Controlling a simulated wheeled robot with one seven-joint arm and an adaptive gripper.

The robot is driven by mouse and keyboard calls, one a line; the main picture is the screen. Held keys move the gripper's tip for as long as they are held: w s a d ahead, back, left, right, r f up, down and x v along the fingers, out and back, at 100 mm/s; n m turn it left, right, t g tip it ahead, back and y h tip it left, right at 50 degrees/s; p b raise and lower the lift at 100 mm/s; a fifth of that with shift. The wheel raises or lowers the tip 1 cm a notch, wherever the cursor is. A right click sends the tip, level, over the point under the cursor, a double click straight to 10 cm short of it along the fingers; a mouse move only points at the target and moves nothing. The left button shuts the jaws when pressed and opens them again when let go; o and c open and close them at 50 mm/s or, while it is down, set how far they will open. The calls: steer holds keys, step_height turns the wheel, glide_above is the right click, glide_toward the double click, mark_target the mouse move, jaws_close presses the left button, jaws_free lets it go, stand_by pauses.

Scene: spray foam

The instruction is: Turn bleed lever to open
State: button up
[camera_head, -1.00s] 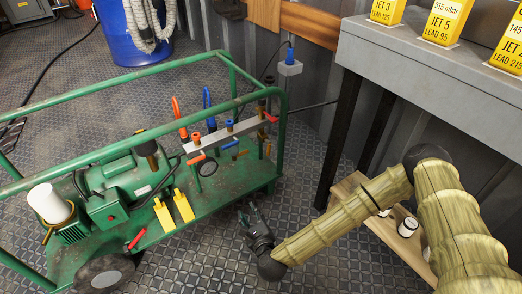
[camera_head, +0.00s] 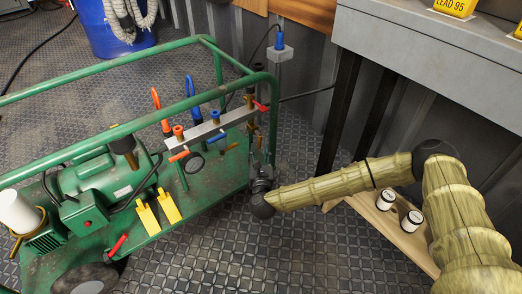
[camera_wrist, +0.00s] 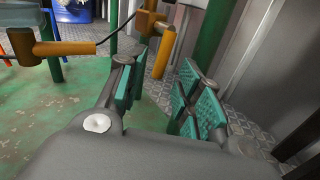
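A grey manifold bar (camera_head: 203,131) on the green cart (camera_head: 135,195) carries several small levers. They include an orange lever (camera_head: 179,156), a blue lever (camera_head: 215,138) and a red lever (camera_head: 261,106). I cannot tell which is the bleed lever. My gripper (camera_head: 260,176) is low at the cart's right end, below the manifold, partly hidden by my wrist. In the wrist view my gripper (camera_wrist: 160,92) has its teal-padded fingers apart with nothing between them. Beyond them is a yellow-orange fitting (camera_wrist: 153,22); another yellow-orange handle (camera_wrist: 60,47) lies to the left. Neither touches the fingers.
The cart's green rail (camera_head: 130,125) runs above the manifold. A grey table (camera_head: 430,60) with dark legs stands at right. A wooden board (camera_head: 372,208) with two white-topped cylinders lies beneath it. A blue barrel (camera_head: 115,35) stands behind. The floor in front is clear.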

mark_target(259, 146)
steer(key=shift+w+b, duration=0.65)
steer(key=shift+w, duration=1.2)
jaws_close()
